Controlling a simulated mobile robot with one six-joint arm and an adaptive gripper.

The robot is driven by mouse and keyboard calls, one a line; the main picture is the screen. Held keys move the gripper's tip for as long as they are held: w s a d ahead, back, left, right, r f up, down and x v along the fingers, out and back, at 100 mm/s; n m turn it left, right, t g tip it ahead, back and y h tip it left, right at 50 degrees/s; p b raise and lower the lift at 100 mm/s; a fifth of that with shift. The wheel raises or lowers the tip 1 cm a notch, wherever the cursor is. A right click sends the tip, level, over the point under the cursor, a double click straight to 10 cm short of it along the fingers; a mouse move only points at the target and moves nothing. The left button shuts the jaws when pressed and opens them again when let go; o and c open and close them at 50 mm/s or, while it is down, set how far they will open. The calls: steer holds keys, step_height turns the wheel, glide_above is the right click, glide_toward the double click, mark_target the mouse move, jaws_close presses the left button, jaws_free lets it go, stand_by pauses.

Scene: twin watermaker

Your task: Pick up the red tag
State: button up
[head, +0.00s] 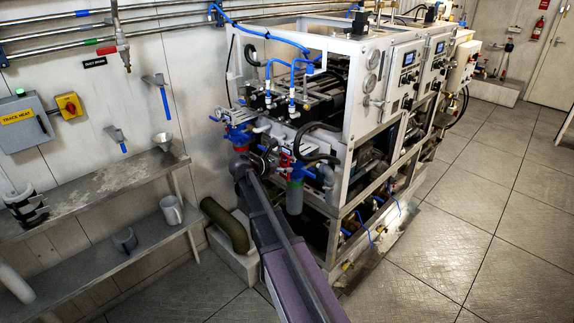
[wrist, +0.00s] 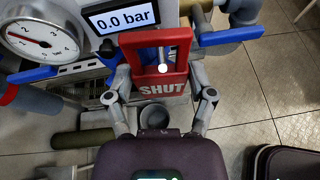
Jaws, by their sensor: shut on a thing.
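The red tag (wrist: 155,85), marked SHUT in white, is upright in the middle of the wrist view. A light metal rod with a round white end shows in the opening of its upper part. I cannot tell whether the tag still hangs on it. My gripper (wrist: 160,88) has a finger at each side of the tag and is shut on it. In the head view my gripper (head: 262,162) is at the left front of the white machine frame, among valves and pipes. The tag is hard to make out there.
A pressure gauge (wrist: 43,36) and a display reading 0.0 bar (wrist: 122,17) are close at the left. A blue handle (wrist: 230,37) is close at the right. Shelves (head: 95,195) with a mug (head: 171,211) stand at the left wall. Open floor (head: 470,220) lies at the right.

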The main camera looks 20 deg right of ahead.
steer(key=s+a, duration=0.2)
steer(key=a, duration=0.6)
steer(key=s+a, duration=0.2)
steer(key=a, duration=0.6)
steer(key=shift+s, duration=0.25)
stand_by(0.5)
